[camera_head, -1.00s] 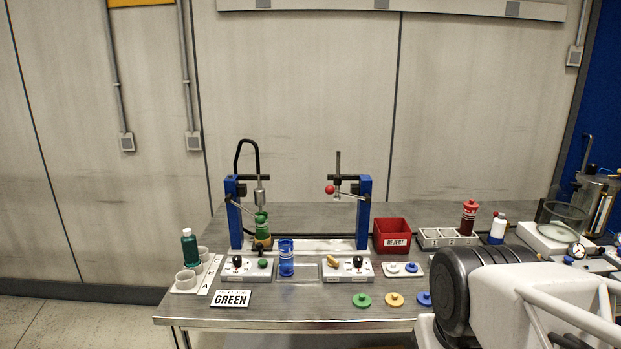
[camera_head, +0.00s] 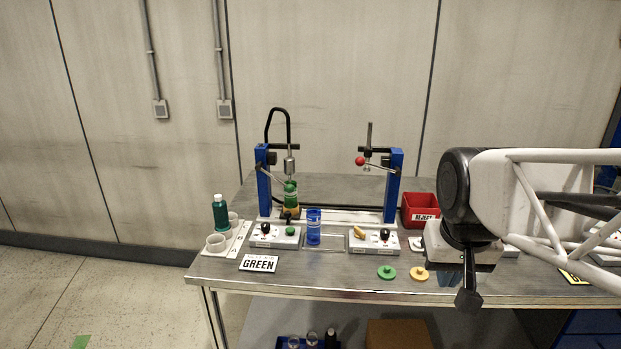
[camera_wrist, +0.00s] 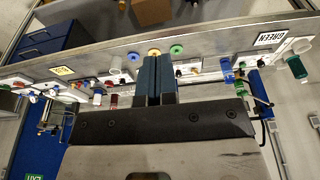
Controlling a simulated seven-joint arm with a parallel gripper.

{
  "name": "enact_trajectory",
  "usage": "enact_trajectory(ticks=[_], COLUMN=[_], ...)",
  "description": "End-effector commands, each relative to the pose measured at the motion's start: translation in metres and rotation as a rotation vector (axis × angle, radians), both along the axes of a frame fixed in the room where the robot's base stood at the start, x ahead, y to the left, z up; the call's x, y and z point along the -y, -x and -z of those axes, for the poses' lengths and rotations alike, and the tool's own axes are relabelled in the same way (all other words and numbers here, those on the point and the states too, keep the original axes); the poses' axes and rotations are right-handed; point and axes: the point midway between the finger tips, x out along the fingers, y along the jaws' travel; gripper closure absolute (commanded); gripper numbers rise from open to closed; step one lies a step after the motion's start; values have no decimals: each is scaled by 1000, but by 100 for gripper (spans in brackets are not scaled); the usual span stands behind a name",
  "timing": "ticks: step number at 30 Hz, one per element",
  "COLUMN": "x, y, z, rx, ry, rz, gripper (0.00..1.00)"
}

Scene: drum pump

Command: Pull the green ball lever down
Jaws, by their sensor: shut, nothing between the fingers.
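In the head view, the left blue post (camera_head: 264,185) carries a thin lever slanting down to the right. Its end meets a green bottle-like item (camera_head: 290,193) under the metal nozzle (camera_head: 289,165), so I cannot separate a green ball from it. A red ball (camera_head: 360,161) sits on the lever at the right blue post (camera_head: 394,185). My gripper (camera_wrist: 155,62) shows in the wrist view with its two dark fingers together and empty. In the head view, the arm's end is over the table's right part, well right of the left post.
A blue cylinder (camera_head: 314,227) stands between two white control boxes, the left (camera_head: 272,243) and the right (camera_head: 360,248). A red bin (camera_head: 414,216) stands right of the posts. A GREEN sign (camera_head: 259,263), green disc (camera_head: 387,272) and yellow disc (camera_head: 420,273) lie near the front edge.

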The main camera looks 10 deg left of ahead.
Motion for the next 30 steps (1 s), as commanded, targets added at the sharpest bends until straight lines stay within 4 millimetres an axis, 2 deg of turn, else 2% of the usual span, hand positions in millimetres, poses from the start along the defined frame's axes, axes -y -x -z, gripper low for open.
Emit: enact_trajectory(ticks=[1, 15, 30], x=[-3, -40, -95], y=[-14, -132, -258], z=[-6, -51, -75], rx=[-2, -7, -10], ry=[1, 3, 8], rz=[-3, -4, -3], gripper=[100, 100, 100])
